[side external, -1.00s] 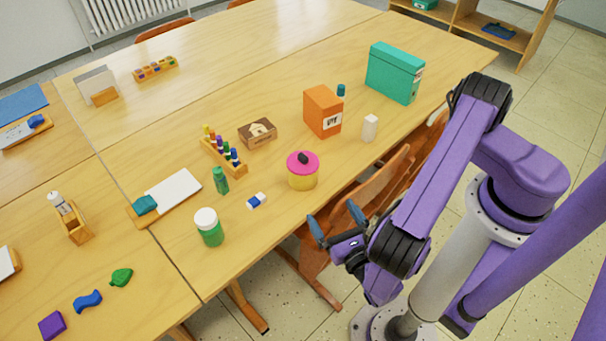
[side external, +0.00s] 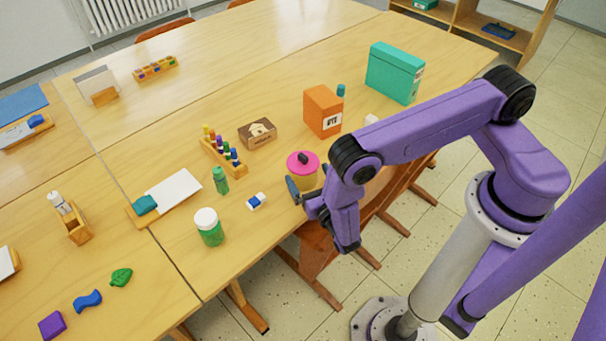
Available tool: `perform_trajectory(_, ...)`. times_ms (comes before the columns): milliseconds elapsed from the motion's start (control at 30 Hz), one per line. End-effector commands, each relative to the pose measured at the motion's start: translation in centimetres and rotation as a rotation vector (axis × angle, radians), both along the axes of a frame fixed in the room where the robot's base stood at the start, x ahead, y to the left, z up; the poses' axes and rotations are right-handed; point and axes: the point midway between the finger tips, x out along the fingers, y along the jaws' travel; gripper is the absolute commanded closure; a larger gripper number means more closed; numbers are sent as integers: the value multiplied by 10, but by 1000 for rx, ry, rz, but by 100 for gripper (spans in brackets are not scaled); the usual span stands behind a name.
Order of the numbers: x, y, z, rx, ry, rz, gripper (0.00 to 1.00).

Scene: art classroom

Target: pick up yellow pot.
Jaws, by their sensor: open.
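The yellow pot (side external: 305,177) has a pink lid (side external: 303,161) with a black knob and stands upright on the table near its front edge. My gripper (side external: 297,190) is open at the pot's near side, low by the table edge. One blue-grey finger shows just left of the pot's lower part. I cannot tell whether the gripper touches the pot. My wrist covers the pot's lower right side.

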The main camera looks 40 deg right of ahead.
Motion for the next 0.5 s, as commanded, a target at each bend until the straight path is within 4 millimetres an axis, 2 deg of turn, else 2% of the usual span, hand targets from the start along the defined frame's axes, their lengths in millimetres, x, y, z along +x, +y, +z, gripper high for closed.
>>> perform_trajectory(200, 28, -9, 1, 3, -1, -6, 0)
perform_trajectory(500, 37, -11, 1, 0, 0, -1, 0)
